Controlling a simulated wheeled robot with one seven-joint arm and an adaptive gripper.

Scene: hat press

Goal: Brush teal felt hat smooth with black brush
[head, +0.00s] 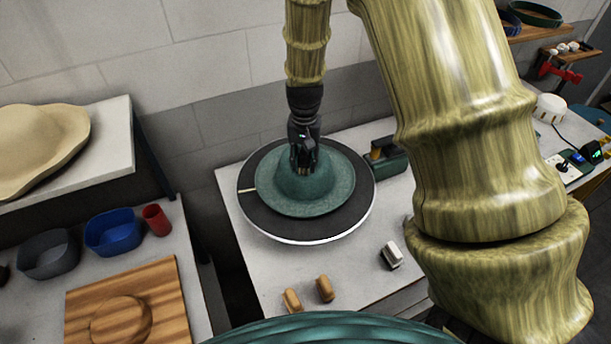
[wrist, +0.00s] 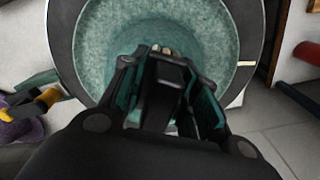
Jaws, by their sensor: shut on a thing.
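The teal felt hat (head: 335,192) lies brim down on a round dark turntable (head: 262,214) with a pale rim. Its crown rises in the middle, and its brim also shows in the wrist view (wrist: 105,50). My gripper (head: 303,158) points down over the crown, at its top in the picture. In the wrist view my gripper (wrist: 166,72) is shut on a dark block, apparently the black brush (wrist: 163,88), with a pale edge showing beyond it. The fingers hide much of the brush. I cannot tell whether it touches the felt.
Two small tan pieces (head: 325,289) and a black-and-white block (head: 391,256) lie on the table (head: 262,275) in front of the turntable. A dark green box (head: 390,163) stands at its right. Bowls (head: 112,233) and a wooden board (head: 165,290) are on the left.

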